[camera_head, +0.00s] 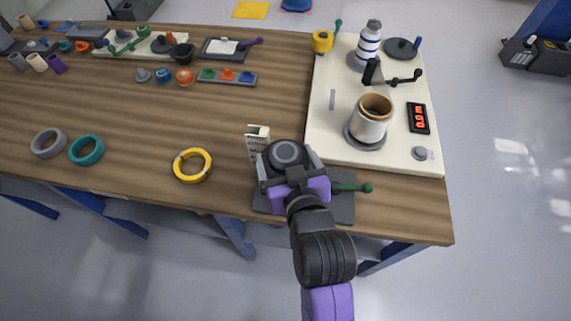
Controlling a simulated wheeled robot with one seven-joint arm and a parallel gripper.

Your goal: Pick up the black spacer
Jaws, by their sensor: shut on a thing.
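My gripper (288,168) is over the front of the wooden table, above a dark grey plate (342,205). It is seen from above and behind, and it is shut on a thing. My own wrist and hand hide most of what is between the jaws, so the outline of the black spacer is not clear. No loose black spacer shows elsewhere on the table. A yellow ring (192,165), a teal ring (86,150) and a grey ring (48,143) lie apart on the wood to the left.
A white ribbed piece (257,138) stands close beside my gripper's left side. A cream board (330,140) with a cup (371,118) and a striped bottle (368,42) is to the right. A green-tipped rod (355,187) is near the plate. Bare wood lies left of the gripper.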

